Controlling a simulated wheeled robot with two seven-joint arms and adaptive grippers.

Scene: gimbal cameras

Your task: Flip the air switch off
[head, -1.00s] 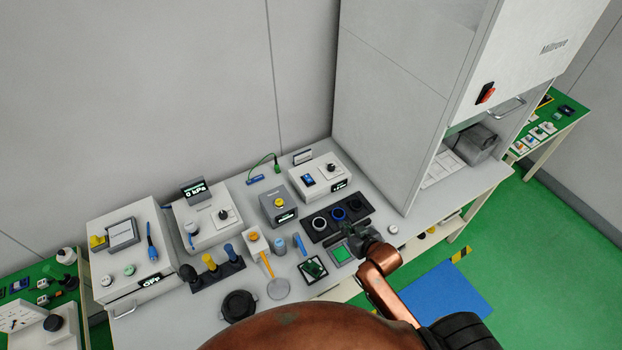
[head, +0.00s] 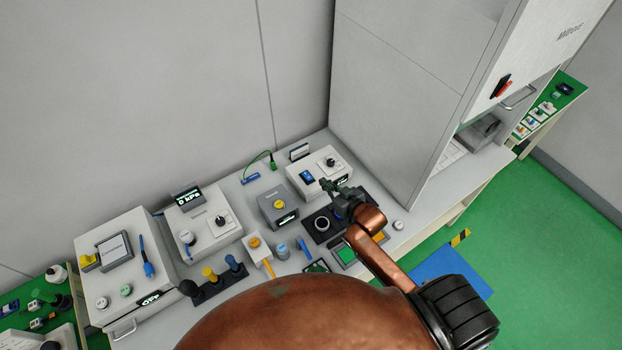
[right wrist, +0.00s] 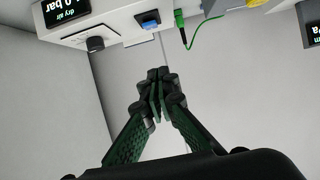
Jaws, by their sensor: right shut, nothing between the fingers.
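The air switch (head: 307,176) is a small blue rocker on the front left of a white box (head: 316,166). The rocker also shows in the right wrist view (right wrist: 149,21), at the top, beside a knob and a display reading "dry air" with a bar value. Whether the rocker is on or off is too small to tell. My right gripper (head: 327,184) is shut and empty, just in front of the box, near the rocker but apparently apart from it. Its closed fingertips show in the right wrist view (right wrist: 158,78), below the rocker. My left gripper is in no view.
A grey box with a yellow button (head: 279,204) stands left of the white box. A black tray with ring-shaped parts (head: 322,224) lies under my right arm. A tall grey cabinet (head: 400,90) rises close on the right. A green cable (head: 262,155) runs behind.

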